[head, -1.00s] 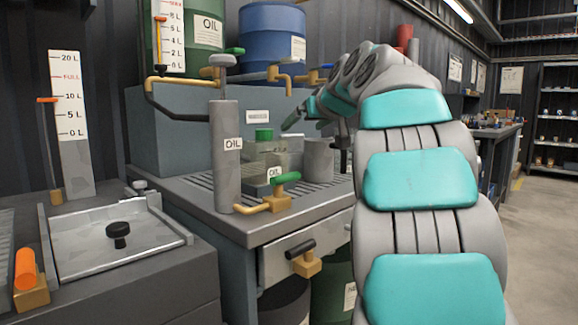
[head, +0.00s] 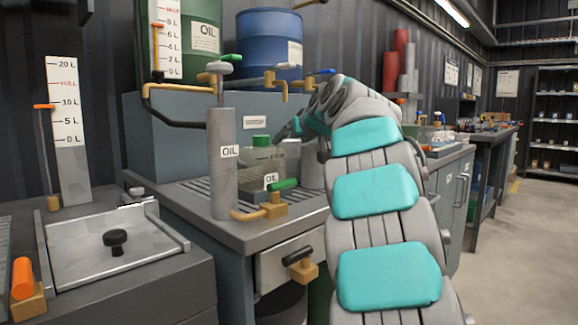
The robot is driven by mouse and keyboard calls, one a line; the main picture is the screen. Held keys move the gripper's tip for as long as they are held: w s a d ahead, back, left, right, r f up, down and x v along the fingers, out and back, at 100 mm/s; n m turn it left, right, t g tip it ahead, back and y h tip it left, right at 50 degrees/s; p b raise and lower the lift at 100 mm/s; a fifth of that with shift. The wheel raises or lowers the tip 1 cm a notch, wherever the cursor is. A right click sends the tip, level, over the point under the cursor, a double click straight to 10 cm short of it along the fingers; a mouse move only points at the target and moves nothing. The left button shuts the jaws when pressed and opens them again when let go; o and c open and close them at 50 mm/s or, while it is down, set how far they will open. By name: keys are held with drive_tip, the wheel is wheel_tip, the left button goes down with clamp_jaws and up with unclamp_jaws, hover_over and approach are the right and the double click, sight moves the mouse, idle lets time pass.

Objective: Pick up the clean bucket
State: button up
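A plain grey round container (head: 311,170) stands on the slatted bench top, mostly hidden behind my arm. It may be the clean bucket, but no label shows on it. My gripper (head: 290,129) is at the far end of my arm, above the back of the bench near this container. Only a small teal and dark part of it shows, so I cannot tell whether it is open or touches anything.
A grey OIL cylinder (head: 223,165), a clear OIL container (head: 262,168) with a green cap and a green-handled valve (head: 282,187) crowd the bench left of my arm. Drums stand behind. The floor (head: 510,250) at right is clear.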

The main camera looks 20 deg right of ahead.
clamp_jaws()
idle(0.5)
